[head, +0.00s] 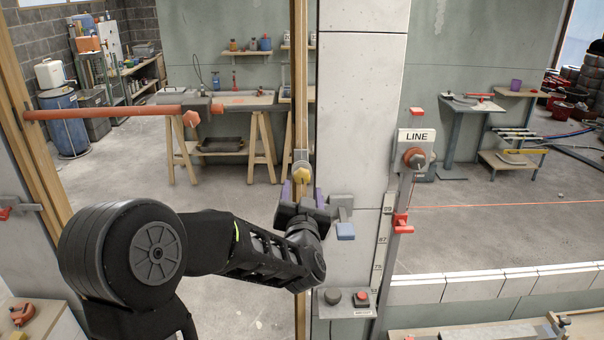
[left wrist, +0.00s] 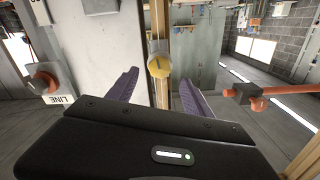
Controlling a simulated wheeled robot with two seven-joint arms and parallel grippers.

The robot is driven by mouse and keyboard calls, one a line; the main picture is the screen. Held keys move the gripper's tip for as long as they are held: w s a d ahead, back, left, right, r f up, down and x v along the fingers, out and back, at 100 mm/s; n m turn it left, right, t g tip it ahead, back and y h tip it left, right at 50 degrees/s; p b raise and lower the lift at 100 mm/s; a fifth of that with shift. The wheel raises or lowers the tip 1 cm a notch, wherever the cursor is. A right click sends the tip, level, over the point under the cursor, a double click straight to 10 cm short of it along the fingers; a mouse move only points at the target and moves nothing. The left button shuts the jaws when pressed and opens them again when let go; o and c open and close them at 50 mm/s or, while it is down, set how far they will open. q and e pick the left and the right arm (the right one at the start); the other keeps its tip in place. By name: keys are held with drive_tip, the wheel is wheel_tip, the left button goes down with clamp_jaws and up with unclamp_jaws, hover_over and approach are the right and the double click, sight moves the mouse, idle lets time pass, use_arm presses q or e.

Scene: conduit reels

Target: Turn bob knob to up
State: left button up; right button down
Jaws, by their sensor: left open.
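A yellow knob (head: 301,173) sits on a grey mount on the upright wooden post, left of the pale wall column. I read no label beside it, so I cannot tell for certain that it is the bob knob. It also shows in the left wrist view (left wrist: 159,66), where a thin light mark is on its face. My left gripper (head: 303,190) is open, with its purple fingers just below the knob in the head view. In the left wrist view the fingers (left wrist: 158,83) stand apart on either side of the knob; contact is not visible. My right gripper is not in view.
An orange rod (head: 105,113) with a red knob (head: 191,119) stretches across the left.

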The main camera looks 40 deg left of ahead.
sight(302, 178)
use_arm(q)
drive_tip(key=p+x, duration=0.2)
drive_tip(key=x, duration=0.4)
drive_tip(key=shift+w+a, duration=0.55)
drive_tip(key=shift+w, duration=0.15)
clamp_jaws()
